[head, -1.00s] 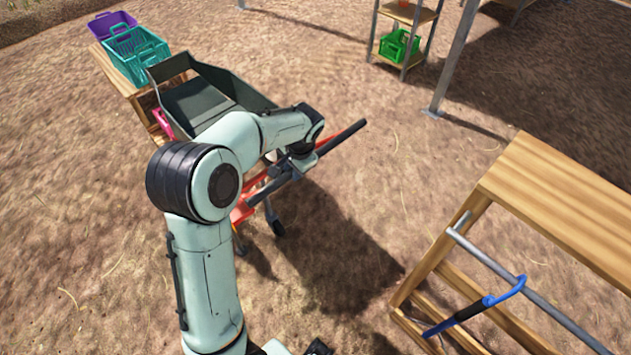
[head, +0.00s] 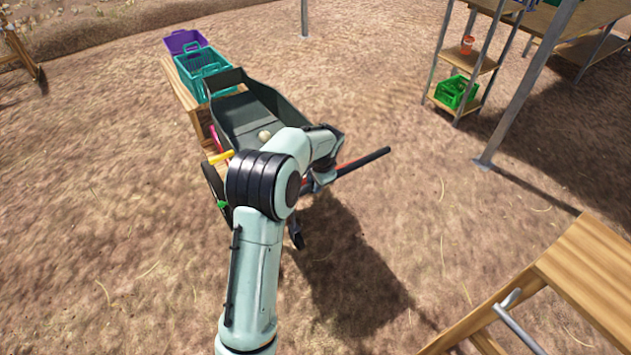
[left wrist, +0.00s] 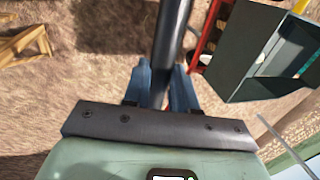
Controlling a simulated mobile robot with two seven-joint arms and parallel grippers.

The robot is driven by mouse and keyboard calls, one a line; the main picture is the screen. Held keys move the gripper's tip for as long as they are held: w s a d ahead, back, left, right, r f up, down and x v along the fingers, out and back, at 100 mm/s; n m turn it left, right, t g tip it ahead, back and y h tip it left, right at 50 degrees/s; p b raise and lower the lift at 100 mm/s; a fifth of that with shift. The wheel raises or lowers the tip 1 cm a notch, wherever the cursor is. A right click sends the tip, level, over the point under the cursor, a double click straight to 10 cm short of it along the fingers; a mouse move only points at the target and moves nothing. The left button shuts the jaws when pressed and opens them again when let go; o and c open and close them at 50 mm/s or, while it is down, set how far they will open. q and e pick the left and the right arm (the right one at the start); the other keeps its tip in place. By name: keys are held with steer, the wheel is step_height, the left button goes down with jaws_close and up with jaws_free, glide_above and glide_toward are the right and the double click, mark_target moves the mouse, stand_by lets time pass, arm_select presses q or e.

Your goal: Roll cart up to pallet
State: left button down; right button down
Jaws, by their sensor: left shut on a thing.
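The cart has a dark grey open tray (head: 245,98) with a red frame and a long dark handle bar (head: 362,160). My left gripper (head: 323,180) is at the handle, partly hidden behind my own arm. In the left wrist view, its blue fingers (left wrist: 161,90) are shut on the dark handle bar (left wrist: 173,30), with the grey tray (left wrist: 235,65) at the upper right. A small pale round thing (head: 264,135) lies in the tray. I cannot clearly make out a pallet. My right gripper is out of view.
A wooden bench (head: 180,88) beyond the cart bears a teal crate (head: 203,72) and a purple crate (head: 186,42). A shelf with a green crate (head: 456,92) and a metal post (head: 530,80) stand right. A wooden frame (head: 590,265) is at lower right. Bare ground lies between.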

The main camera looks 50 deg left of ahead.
arm_select(q)
steer(key=shift+a+r, duration=0.2)
steer(key=shift+a, duration=0.15)
steer(key=c, duration=0.9)
jaws_free()
steer(key=shift+f, duration=0.15)
steer(key=shift+d+r, duration=0.25)
steer(key=shift+r, duration=0.25)
steer(key=v, duration=1.2)
steer(key=shift+r+p, duration=0.2)
steer(key=shift+p, duration=0.1)
